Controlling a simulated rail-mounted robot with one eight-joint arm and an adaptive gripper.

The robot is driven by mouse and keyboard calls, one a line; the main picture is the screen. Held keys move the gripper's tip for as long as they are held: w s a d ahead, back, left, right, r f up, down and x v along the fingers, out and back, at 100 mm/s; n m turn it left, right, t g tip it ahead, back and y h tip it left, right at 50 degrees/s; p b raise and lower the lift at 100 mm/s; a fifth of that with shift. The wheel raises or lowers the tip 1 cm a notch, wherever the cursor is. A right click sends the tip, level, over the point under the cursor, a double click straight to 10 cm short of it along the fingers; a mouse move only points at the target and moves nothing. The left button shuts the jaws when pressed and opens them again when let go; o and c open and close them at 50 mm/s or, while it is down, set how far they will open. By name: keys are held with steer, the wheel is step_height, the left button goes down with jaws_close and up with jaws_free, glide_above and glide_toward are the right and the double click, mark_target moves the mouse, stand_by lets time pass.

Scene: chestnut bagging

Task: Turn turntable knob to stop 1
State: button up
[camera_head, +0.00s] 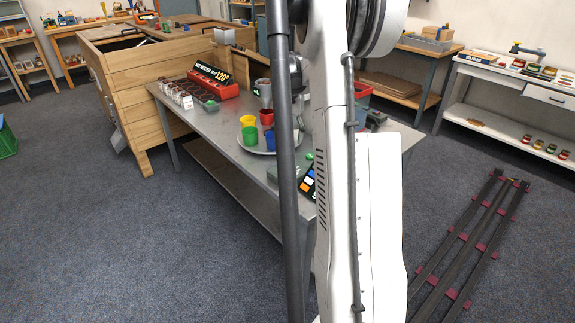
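The turntable appears as a round pale plate (244,147) on the grey metal table, bearing yellow (248,121), green (250,136), red (266,117) and blue (270,140) cups. My dark pole and white arm cross in front and hide its right side. A small panel with coloured keys (308,182) shows partly beside the pole at the table's front edge. I cannot make out the turntable knob or its stop marks. My gripper cannot be made out; the area behind my arm is hidden.
The grey table (222,146) also carries a red-framed display (211,79) and a rack of small jars (180,97). A large wooden bin (137,82) stands behind left. Dark rails (470,245) lie on the floor at right. The carpet at front left is clear.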

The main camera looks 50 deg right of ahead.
mark_target(288, 164)
step_height(288, 164, down, 12)
steer(key=shift+r+b, duration=0.1)
steer(key=shift+b, duration=0.55)
steer(key=c, duration=1.1)
steer(key=shift+c, duration=0.2)
